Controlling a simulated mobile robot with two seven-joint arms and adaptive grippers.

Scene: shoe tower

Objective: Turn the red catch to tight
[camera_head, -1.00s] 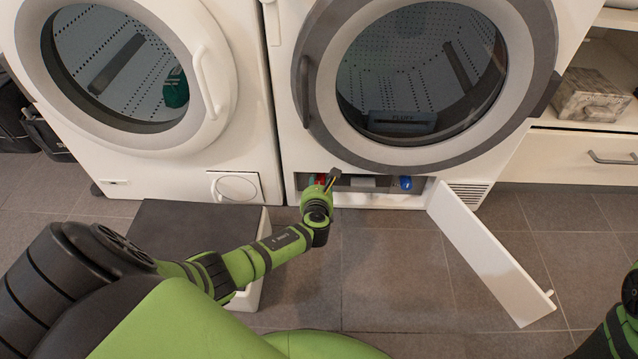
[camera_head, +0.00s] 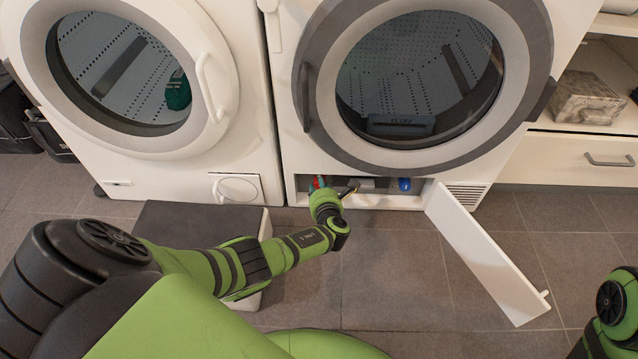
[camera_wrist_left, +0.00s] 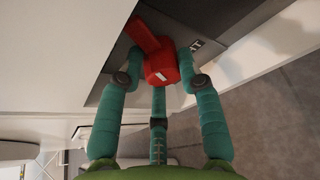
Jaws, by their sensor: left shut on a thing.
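The red catch (camera_wrist_left: 163,66) is in the dark recess low on the right-hand machine. In the left wrist view its arm points up and to the left, and a white mark shows on its round end. My left gripper (camera_wrist_left: 161,60) has its teal fingers around the round end, shut on it. In the head view only a little red (camera_head: 319,182) shows beside my left gripper (camera_head: 322,188); my wrist covers the rest. Part of a white printed label (camera_wrist_left: 196,45) shows right of the catch; most of the word is hidden.
The white flap (camera_head: 487,255) of the recess hangs open toward the right. A blue knob (camera_head: 404,184) sits further right in the recess. A dark-topped box (camera_head: 185,222) stands on the floor under my left arm. Grey floor is clear in the middle.

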